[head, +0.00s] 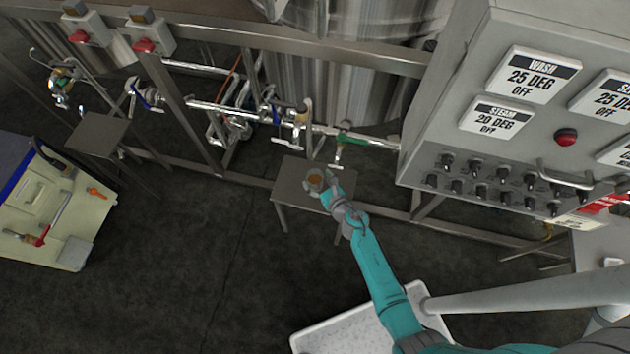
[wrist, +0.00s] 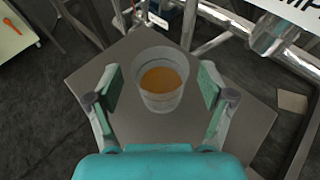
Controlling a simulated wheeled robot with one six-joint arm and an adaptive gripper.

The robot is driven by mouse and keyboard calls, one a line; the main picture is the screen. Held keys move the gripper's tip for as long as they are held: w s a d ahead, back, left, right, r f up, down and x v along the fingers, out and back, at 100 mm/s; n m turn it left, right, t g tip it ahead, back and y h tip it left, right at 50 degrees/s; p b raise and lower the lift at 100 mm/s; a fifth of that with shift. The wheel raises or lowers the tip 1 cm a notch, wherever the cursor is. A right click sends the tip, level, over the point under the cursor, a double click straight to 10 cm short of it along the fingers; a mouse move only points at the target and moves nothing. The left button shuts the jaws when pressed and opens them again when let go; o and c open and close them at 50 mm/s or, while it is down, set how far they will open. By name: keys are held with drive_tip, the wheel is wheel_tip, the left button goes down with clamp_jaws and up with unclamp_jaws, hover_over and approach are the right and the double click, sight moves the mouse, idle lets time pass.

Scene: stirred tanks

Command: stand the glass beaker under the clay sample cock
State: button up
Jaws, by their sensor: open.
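The glass beaker (head: 315,181) holds amber liquid and stands upright on a small grey metal stand (head: 287,187). It also shows in the wrist view (wrist: 162,98), near the middle of the stand top (wrist: 140,128). My gripper (head: 318,184) is open around the beaker. In the wrist view its green-padded fingers (wrist: 160,87) stand on either side, with visible gaps to the glass. A green-handled cock (head: 345,140) is just behind and right of the beaker. A tan fitting (head: 304,107) is on the pipe to its left. I cannot tell which one is the clay sample cock.
Pipes and a frame rail (head: 210,172) run behind the stand. A grey control cabinet (head: 480,110) overhangs at the right. Another small stand (head: 95,134) is at the left, near a pale cart (head: 60,205). The floor between is clear.

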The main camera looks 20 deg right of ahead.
drive_tip(key=shift+x, duration=1.2)
drive_tip(key=c, duration=1.4)
drive_tip(key=shift+r, duration=0.2)
